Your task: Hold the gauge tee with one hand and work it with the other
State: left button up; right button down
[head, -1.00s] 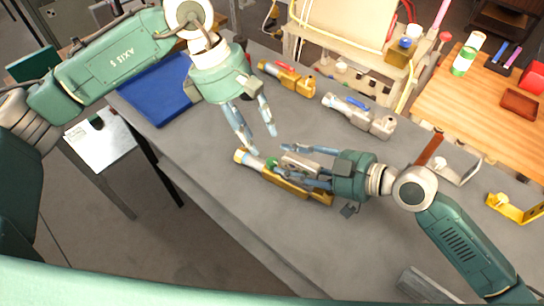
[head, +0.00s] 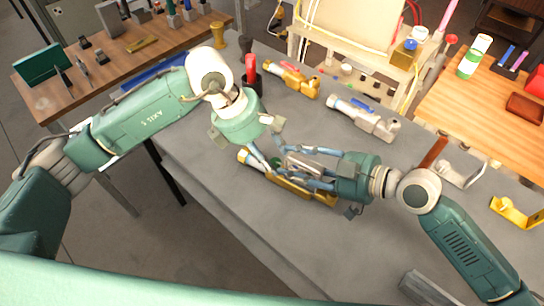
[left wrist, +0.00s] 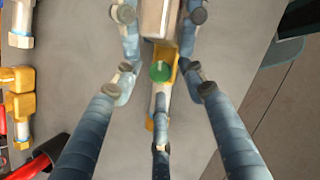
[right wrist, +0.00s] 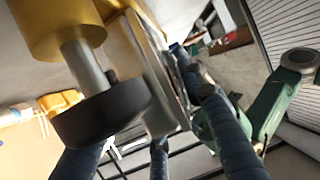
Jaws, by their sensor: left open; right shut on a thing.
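The gauge tee (head: 290,184), a long brass-yellow piece with a pale end, lies low over the grey bench between my two grippers. A green round cap (left wrist: 160,71) on it shows in the left wrist view, beside a silver block (left wrist: 159,18). My right gripper (head: 288,167) is shut on the tee from the right; its fingers hide part of it. My left gripper (head: 266,160) is open, its fingers around the tee's left part near the green cap. I cannot tell whether they touch it. The right wrist view shows a brass cylinder (right wrist: 55,22) with a black disc close up.
A brass valve with a red lever (head: 291,79) and a silver valve with a blue lever (head: 362,117) lie farther back on the grey bench (head: 240,215). A wooden stand (head: 345,60) is behind them. A yellow bracket (head: 516,211) is at right.

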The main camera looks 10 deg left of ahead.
pick_arm(q)
jog(key=shift+d+f, duration=0.2)
jog(key=shift+f, duration=0.4)
grip_shut()
jog(key=shift+s+d+r+n+t, duration=0.1)
jog(key=shift+n+t, duration=0.2)
jog(key=shift+n, duration=0.5)
jog(key=shift+s+d+n+t, duration=0.1)
jog(key=shift+n+t, duration=0.2)
jog(key=shift+n, duration=0.5)
